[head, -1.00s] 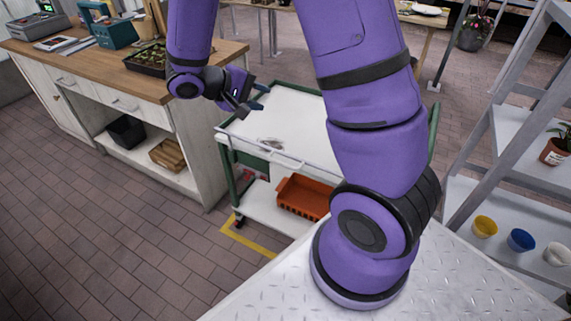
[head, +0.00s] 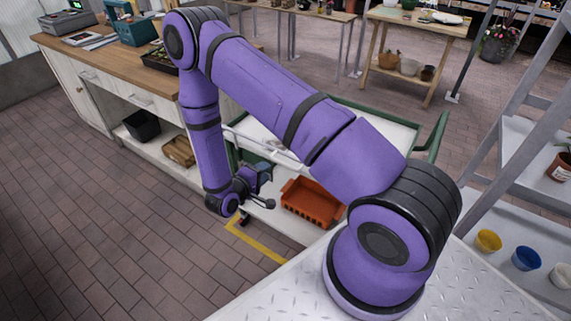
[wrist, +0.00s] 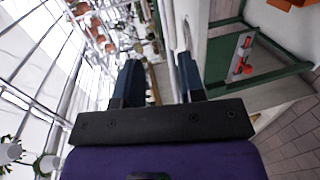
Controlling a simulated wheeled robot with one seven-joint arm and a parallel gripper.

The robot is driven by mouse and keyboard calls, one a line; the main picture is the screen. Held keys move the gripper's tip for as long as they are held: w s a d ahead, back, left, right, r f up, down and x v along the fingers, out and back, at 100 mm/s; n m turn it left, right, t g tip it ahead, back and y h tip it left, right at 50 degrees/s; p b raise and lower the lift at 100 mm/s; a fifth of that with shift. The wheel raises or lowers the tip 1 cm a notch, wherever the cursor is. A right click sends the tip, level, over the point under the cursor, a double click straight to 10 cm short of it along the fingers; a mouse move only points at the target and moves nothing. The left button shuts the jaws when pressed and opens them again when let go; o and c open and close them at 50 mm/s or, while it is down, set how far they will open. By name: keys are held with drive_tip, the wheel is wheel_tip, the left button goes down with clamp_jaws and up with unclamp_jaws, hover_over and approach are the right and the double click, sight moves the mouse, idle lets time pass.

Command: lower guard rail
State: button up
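The green-framed cart (head: 437,135) stands behind my arm, with a white top. A white rail (head: 248,137) runs along its near edge; part of it is hidden by my arm. I take it for the guard rail. In the wrist view a thin pale bar (wrist: 186,36) with a curved end lies ahead of my fingers, beside the cart's white edge. My gripper (head: 267,187) is low at the cart's near side, below the rail. In the wrist view my gripper (wrist: 160,80) is open, with nothing between its fingers. A red-and-grey latch-like part (wrist: 242,56) is on the cart's green frame.
An orange crate (head: 312,203) sits on the cart's lower shelf. A wooden-topped counter (head: 110,62) stands at the left. A grey shelf rack (head: 510,165) with pots is at the right. The brick floor (head: 120,230) at the left front is clear.

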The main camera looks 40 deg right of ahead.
sight(281, 163)
drive_tip(key=shift+t, duration=0.3)
drive_tip(key=x, duration=0.3)
drive_tip(key=f+x, duration=0.1)
drive_tip(key=x, duration=0.6)
drive_tip(key=shift+s+d+f, duration=0.15)
drive_tip(key=shift+d+f, duration=0.15)
drive_tip(key=shift+f, duration=0.1)
drive_tip(key=shift+c, duration=0.2)
clamp_jaws()
